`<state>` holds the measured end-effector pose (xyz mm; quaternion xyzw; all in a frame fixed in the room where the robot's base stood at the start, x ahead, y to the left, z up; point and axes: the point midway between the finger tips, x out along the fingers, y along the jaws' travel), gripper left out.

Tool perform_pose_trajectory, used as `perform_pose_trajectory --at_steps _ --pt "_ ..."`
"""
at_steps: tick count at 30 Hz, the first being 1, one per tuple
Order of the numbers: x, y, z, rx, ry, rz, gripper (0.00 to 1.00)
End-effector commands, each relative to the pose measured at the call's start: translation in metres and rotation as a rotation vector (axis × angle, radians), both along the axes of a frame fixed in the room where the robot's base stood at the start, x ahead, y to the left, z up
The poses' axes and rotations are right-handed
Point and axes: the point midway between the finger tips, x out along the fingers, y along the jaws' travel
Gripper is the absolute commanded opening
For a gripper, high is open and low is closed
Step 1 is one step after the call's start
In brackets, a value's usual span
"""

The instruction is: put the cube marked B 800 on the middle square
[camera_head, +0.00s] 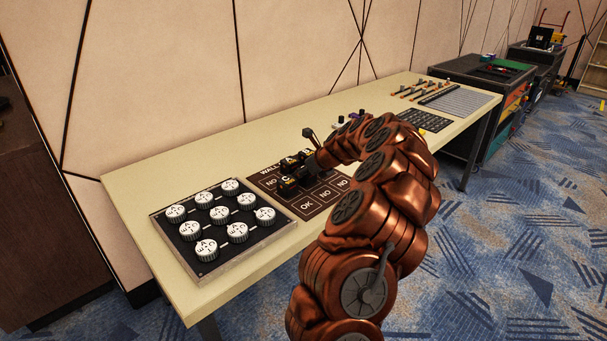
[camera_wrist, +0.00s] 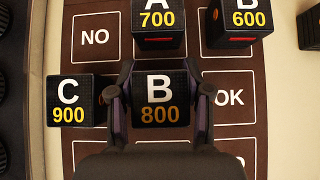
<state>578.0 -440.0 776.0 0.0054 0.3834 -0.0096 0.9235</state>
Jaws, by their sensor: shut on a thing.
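The black cube marked B 800 (camera_wrist: 160,103) is between the two fingers of my gripper (camera_wrist: 162,112) in the wrist view, and the gripper is shut on it. The cube is over the middle of the brown board with printed squares (camera_wrist: 62,35). I cannot tell whether it touches the board. The square under it is hidden. An OK square (camera_wrist: 232,97) shows to its right. In the head view the board (camera_head: 318,209) lies on the table, partly hidden by my arm, and the held cube cannot be made out clearly.
The cube C 900 (camera_wrist: 80,102) is close left of the held cube. The cubes A 700 (camera_wrist: 158,17) and B 600 (camera_wrist: 247,17) are above it. A black panel of white knobs (camera_head: 220,238) stands left on the cream table (camera_head: 165,180). Another dark cube (camera_wrist: 309,28) is at the right.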

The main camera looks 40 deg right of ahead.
Motion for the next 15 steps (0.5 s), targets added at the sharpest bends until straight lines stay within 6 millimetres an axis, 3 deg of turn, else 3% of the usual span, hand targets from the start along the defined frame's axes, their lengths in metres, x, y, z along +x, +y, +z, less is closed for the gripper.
perform_pose_trajectory --at_steps 12,13,15 --pt "0.0003 -0.0003 -0.0034 -0.002 -0.001 -0.001 0.13" --pt "0.0003 -0.0003 -0.0037 -0.003 -0.001 0.0 0.52" --pt "0.0003 -0.0003 -0.0038 -0.003 -0.001 0.0 0.59"
